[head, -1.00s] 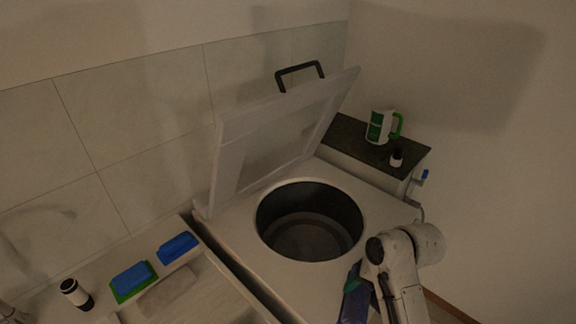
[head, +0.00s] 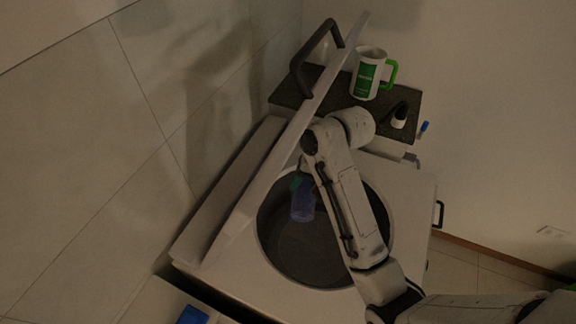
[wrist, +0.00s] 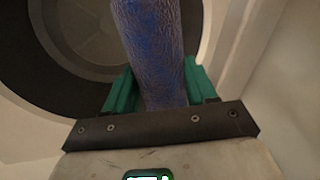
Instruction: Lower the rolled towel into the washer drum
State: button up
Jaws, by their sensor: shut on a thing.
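The rolled towel (head: 302,204) is blue and hangs from my gripper (head: 298,183) over the opening of the washer drum (head: 290,247). In the wrist view the towel (wrist: 152,45) stands between the green fingers of my gripper (wrist: 152,92), which are shut on it. The drum (wrist: 85,35) shows behind the towel there as a dark ring around a deeper hollow. I cannot tell how far the towel's lower end reaches below the rim. The washer lid (head: 262,185) stands open to the left. My arm hides part of the drum's right side.
A dark shelf (head: 338,100) behind the washer holds a white and green jug (head: 367,75) and a small black-and-white bottle (head: 399,117). The open lid stands close to my gripper's left. A blue thing (head: 193,315) lies at the bottom edge.

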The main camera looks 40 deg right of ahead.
jog(key=shift+w+f, duration=0.15)
jog(key=shift+w, duration=0.2)
jog(key=shift+f+b, duration=3.85)
jog(key=shift+f, duration=9.3)
jog(key=o, duration=1.2)
jog(key=shift+s, duration=0.1)
jog(key=v, duration=1)
jog(key=shift+r, duration=0.4)
